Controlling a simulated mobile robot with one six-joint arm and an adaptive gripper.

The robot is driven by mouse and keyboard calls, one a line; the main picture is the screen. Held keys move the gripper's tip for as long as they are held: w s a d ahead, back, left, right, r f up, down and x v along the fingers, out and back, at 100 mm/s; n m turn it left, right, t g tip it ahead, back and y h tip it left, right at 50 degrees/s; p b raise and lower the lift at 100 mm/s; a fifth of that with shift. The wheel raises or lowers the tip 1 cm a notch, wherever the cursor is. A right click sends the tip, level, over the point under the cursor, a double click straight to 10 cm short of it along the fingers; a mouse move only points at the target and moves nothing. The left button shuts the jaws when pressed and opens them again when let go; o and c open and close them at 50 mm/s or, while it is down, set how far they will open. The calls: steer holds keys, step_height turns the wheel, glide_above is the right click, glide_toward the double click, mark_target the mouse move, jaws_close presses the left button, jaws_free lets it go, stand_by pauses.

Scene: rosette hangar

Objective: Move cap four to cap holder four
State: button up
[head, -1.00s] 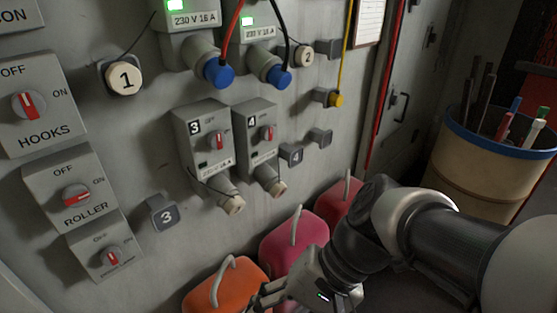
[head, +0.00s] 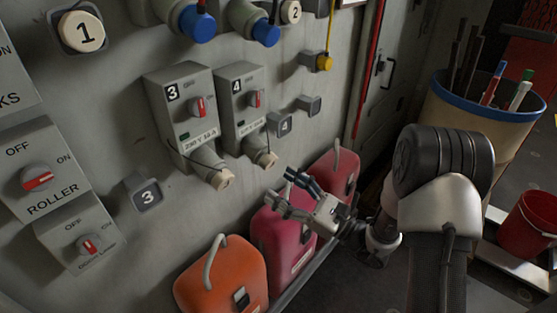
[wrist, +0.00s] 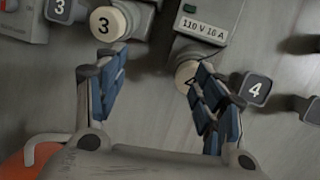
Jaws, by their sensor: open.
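Cap four (head: 265,159) is a beige round cap on the socket under switch box 4 (head: 240,108), with a thin dark cord. In the wrist view, cap four (wrist: 186,73) is partly hidden behind the right finger, and its number cannot be read. Cap holder four (head: 279,125) is a dark grey square peg marked 4 on the wall, right of the box and empty. It also shows in the wrist view (wrist: 256,88), right of the right finger. My gripper (head: 281,189) is open and empty, just below and right of cap four in the head view, in front of the jerrycans.
Cap three (wrist: 108,24) sits on the neighbouring socket, near my left finger in the wrist view. Holder three (head: 146,195) is empty. Orange (head: 225,280), magenta (head: 282,232) and red jerrycans (head: 333,172) stand below. Another grey peg (head: 309,105) is right of holder four.

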mark_target(272, 165)
steer(key=w+d+f+m+t+h, duration=0.2)
steer(key=d+f+m+t, duration=0.1)
steer(key=shift+w+d+f+t, duration=0.15)
steer(key=shift+w+d+t, duration=0.15)
steer(key=shift+p+x, duration=0.85)
steer(key=shift+x, duration=3.7)
steer(key=shift+c, duration=0.3)
steer(key=c, duration=1.4)
steer(key=shift+d, duration=0.1)
steer(key=shift+s+f, duration=0.1)
steer(key=shift+b+v, duration=0.75)
steer(key=shift+v, duration=2.15)
